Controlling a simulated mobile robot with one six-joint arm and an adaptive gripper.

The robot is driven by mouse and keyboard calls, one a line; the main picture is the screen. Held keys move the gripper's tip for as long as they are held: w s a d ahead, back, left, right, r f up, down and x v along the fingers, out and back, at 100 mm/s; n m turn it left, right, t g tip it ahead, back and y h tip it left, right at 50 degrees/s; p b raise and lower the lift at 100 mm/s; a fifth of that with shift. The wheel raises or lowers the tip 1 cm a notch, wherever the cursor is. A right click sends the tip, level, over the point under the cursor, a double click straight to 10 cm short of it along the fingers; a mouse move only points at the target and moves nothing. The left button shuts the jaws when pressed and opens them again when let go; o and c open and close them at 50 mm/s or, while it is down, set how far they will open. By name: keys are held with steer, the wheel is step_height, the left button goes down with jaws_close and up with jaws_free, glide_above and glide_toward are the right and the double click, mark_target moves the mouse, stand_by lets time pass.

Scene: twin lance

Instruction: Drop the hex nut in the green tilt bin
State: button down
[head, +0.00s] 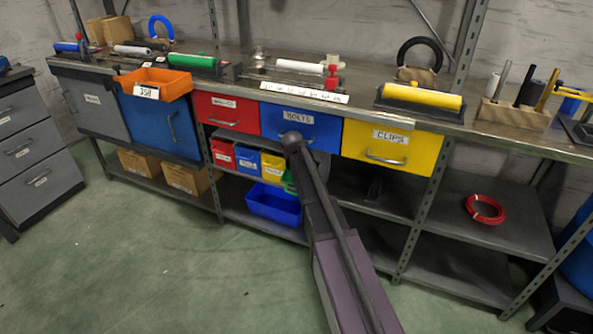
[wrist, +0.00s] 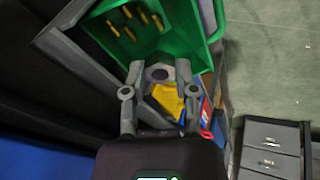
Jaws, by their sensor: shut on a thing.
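My gripper (wrist: 158,78) is shut on a dark grey hex nut (wrist: 158,73), held between its two fingertips in the wrist view. The green tilt bin (wrist: 192,24) lies just past the fingertips, tipped open, with several brass-coloured pieces inside. The nut overlaps the bin's near edge in this view; its height above the bin I cannot tell. In the head view only a sliver of the green bin (head: 289,183) shows beside my arm, which hides the rest. The gripper and nut are hidden there.
Red (head: 222,154), blue (head: 248,161) and yellow (head: 272,166) small bins stand in a row left of the green one, under the bench drawers (head: 300,128). A blue tub (head: 274,205) sits on the shelf below. The floor in front is clear.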

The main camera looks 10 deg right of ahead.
steer(key=shift+c, duration=1.6)
jaws_free()
steer(key=shift+s+a, duration=0.15)
